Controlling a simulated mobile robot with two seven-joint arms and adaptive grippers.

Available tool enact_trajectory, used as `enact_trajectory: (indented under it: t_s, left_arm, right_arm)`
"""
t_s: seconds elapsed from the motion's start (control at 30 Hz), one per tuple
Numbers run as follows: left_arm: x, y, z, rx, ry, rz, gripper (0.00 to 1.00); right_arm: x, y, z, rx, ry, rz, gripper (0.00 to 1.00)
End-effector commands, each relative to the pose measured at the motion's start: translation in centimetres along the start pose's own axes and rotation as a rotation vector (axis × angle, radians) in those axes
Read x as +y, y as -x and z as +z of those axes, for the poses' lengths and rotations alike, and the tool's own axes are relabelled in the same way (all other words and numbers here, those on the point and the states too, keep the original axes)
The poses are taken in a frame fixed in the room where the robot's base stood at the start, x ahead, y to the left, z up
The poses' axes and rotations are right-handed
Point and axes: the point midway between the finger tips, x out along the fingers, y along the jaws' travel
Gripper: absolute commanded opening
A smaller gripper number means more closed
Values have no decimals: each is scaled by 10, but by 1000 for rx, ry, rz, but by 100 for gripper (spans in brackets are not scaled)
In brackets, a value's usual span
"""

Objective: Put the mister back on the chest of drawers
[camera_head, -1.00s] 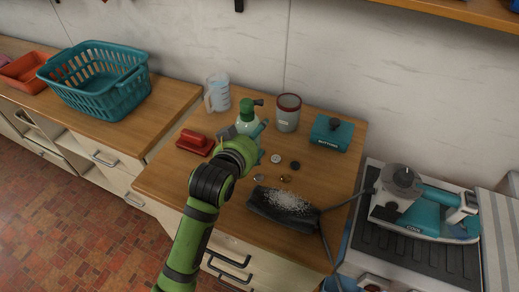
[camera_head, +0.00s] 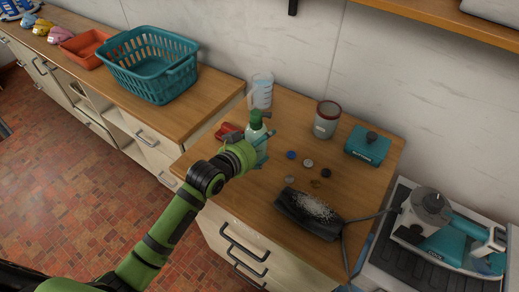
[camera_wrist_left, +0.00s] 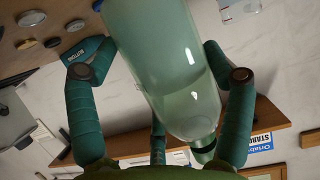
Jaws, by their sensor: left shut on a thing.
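The mister (camera_head: 257,133) is a pale green, see-through spray bottle with a darker green top. It is upright or nearly so over the left part of the wooden top of the chest of drawers (camera_head: 270,208). My left gripper (camera_head: 252,152) is shut around its body. The wrist view shows the mister (camera_wrist_left: 172,75) between the teal fingers of my left gripper (camera_wrist_left: 160,65), with some liquid inside. I cannot tell whether its base touches the top. My right gripper is not in view.
Near the mister are a red-handled brush (camera_head: 227,131), a clear jug (camera_head: 261,92), a canister (camera_head: 326,119), several buttons (camera_head: 308,162), a teal button box (camera_head: 368,146) and a dark dustpan (camera_head: 308,213) with white grains. A teal basket (camera_head: 150,68) stands on the left counter.

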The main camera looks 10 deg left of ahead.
Motion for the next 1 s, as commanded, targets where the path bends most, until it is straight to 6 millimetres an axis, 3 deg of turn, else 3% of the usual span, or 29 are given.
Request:
enact_trajectory:
  t_s: [0.3, 0.7, 0.73, 0.77, 1.0]
  left_arm:
    - [-1, -14, 35, 0, 0, -1, 38]
    - [-1, -16, 41, 2, -1, -1, 38]
    - [-1, -16, 41, -1, 0, 0, 89]
    - [-1, -16, 41, -1, 0, 0, 100]
    - [-1, -16, 41, -1, 0, -1, 100]
  right_arm:
    - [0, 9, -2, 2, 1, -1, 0]
    - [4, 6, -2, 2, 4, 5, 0]
    - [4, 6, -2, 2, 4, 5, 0]
    - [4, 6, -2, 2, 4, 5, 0]
    - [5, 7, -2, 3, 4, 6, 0]
